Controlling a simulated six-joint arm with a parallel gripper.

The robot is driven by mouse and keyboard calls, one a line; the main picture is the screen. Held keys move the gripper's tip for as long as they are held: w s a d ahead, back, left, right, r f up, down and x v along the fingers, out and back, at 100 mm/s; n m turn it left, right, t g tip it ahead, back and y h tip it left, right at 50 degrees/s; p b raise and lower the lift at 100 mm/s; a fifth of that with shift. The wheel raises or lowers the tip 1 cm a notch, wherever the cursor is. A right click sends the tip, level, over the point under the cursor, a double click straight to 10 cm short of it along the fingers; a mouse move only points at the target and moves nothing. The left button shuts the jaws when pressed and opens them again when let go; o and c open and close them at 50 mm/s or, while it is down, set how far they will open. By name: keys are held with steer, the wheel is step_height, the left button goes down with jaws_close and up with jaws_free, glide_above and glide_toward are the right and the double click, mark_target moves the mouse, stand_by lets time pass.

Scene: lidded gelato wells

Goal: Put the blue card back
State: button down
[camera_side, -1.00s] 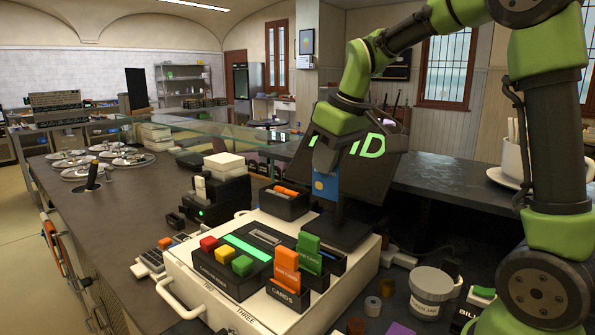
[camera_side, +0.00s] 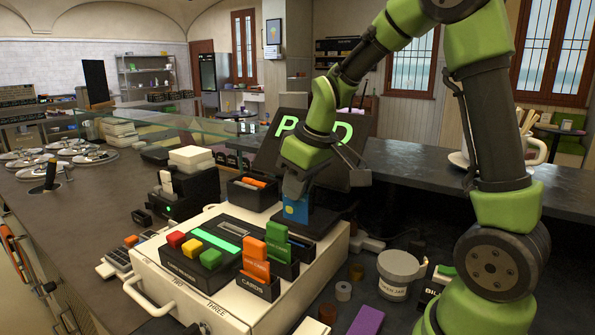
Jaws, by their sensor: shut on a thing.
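The blue card (camera_side: 296,209) is upright in my gripper (camera_side: 295,194), which is shut on its top end. The card is low over the dark stand (camera_side: 318,222) at the back right of the white box; I cannot tell whether its lower edge touches anything. The black card holder marked CARDS (camera_side: 258,287) is at the box's front right, with an orange card (camera_side: 255,248) standing there. A green card (camera_side: 278,240) stands just behind it to the right. My gripper is behind and above these cards.
On the white box (camera_side: 205,293) are red, yellow and green buttons (camera_side: 192,247). A black bin with orange pieces (camera_side: 252,190) stands left of my gripper. The sign (camera_side: 325,135) stands close behind. A lidded jar (camera_side: 400,272) and small rolls sit at right.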

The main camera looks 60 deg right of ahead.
mark_target(297, 221)
steer(key=shift+f, duration=3.4)
steer(key=shift+f, duration=0.1)
steer(key=c, duration=1.4)
jaws_free()
steer(key=o, duration=0.6)
steer(key=shift+v, duration=3.5)
